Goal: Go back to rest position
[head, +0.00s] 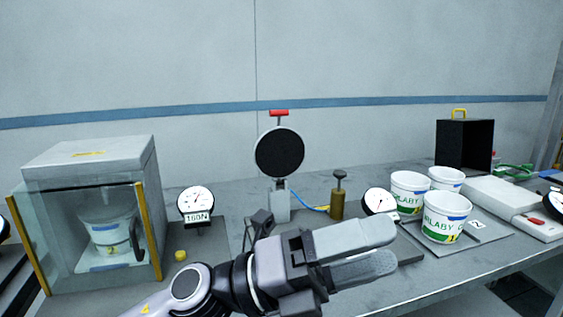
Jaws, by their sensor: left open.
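My left gripper (392,248) is low in the middle of the head view, its arm coming in from the lower left. Its two grey fingers point right, with a narrow gap between them. I see nothing held between them. It is in front of the grey table and left of the white cups, apart from the nearest cup (447,217) in the picture. The gripper hides part of the table behind it. My right gripper does not show.
A glass-fronted box (92,158) with a cup inside stands at left. A gauge marked 160N (195,203), a black round disc on a stand (280,153) and a brass plunger (338,205) stand behind the gripper. A black open box (464,146) is at back right.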

